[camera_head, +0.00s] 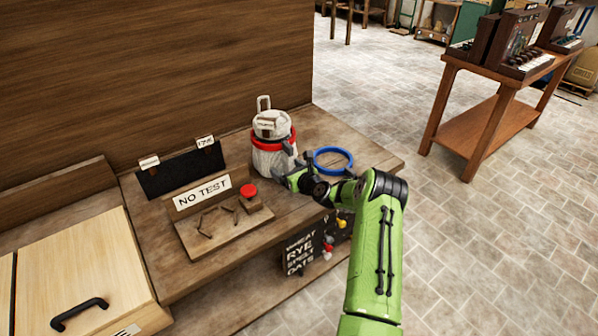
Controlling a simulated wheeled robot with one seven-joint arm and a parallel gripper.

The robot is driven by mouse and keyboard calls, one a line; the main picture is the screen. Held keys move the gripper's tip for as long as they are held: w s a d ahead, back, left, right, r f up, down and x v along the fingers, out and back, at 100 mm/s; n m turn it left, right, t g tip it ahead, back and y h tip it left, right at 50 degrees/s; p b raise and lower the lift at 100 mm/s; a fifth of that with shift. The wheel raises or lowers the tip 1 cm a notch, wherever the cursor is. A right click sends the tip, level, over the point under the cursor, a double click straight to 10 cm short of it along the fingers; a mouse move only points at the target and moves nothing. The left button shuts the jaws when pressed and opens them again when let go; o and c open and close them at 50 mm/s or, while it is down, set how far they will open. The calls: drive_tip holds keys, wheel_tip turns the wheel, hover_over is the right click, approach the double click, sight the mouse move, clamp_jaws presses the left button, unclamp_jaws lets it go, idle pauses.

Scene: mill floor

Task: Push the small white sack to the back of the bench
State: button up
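My gripper (280,171) is at the sack's lower right side, low over the bench, pointing left. Its dark fingertips are at or very near the sack; I cannot tell whether they touch it. The finger gap is too small to make out.
A blue ring (333,173) lies on the bench right of the sack, close behind my arm. A "NO TEST" board (202,191) with a red button (248,190) stands left. A grain-name board (300,256) with coloured pegs hangs at the front edge.

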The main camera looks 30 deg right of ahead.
drive_tip(key=shift+w, duration=0.1)
drive_tip(key=shift+r+b+x, duration=0.2)
drive_tip(key=shift+b+x, duration=0.2)
drive_tip(key=shift+x, duration=0.4)
drive_tip(key=shift+r+b+x, duration=0.2)
drive_tip(key=shift+b+x, duration=0.2)
drive_tip(key=shift+x, duration=0.4)
drive_tip(key=shift+r+b+x, duration=0.2)
drive_tip(key=shift+b+x, duration=0.2)
drive_tip(key=shift+x, duration=0.4)
drive_tip(key=shift+w, duration=0.1)
drive_tip(key=shift+r+b+x, duration=0.2)
drive_tip(key=shift+b+x, duration=0.55)
drive_tip(key=shift+x, duration=0.05)
drive_tip(key=shift+r+b+x, duration=0.2)
drive_tip(key=shift+b+x, duration=0.6)
drive_tip(key=shift+x, duration=0.05)
drive_tip(key=shift+r+b+x, duration=0.2)
drive_tip(key=shift+b+x, duration=0.55)
drive_tip(key=shift+x, duration=0.05)
drive_tip(key=shift+w, duration=0.25)
